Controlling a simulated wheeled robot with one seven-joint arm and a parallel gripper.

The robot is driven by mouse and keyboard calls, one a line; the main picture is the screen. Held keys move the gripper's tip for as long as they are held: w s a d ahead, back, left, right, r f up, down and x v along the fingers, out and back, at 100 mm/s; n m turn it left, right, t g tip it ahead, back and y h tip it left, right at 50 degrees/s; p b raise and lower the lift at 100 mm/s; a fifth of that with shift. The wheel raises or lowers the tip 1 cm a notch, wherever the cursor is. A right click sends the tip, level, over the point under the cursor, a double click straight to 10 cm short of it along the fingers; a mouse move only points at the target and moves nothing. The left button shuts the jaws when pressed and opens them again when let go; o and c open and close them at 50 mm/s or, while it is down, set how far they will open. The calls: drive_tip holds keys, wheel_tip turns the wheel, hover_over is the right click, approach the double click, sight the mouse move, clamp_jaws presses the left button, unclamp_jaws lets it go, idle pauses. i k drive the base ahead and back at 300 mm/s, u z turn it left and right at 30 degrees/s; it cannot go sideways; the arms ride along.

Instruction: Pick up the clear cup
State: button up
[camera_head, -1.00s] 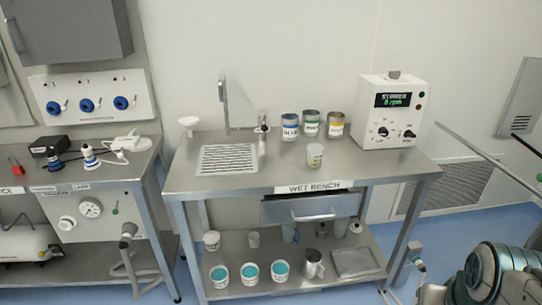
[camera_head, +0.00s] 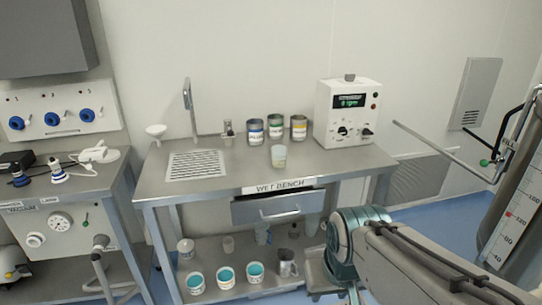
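A small translucent cup (camera_head: 279,157), pale with a yellowish tint, stands upright on the steel wet bench (camera_head: 215,190) near its front edge, in front of several labelled tins. It looks like the clear cup, though it is small in the picture. More cups that look clear (camera_head: 262,233) show on or above the lower shelf, partly behind the drawer. My arm (camera_head: 375,250) comes in from the lower right, in front of the bench's right end. My gripper itself does not show, and nothing touches the cup on the bench.
Tins with blue (camera_head: 255,131), green (camera_head: 276,128) and yellow (camera_head: 299,128) labels stand behind the cup. A white stirrer unit (camera_head: 347,112) is to the right, a sink grate (camera_head: 197,165) to the left. A slightly open drawer (camera_head: 279,206) is below. A graduated column (camera_head: 515,215) stands far right.

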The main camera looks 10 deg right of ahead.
sight(279, 151)
drive_tip(key=z, duration=0.2)
drive_tip(key=i, duration=1.85)
drive_tip(key=u, duration=0.45)
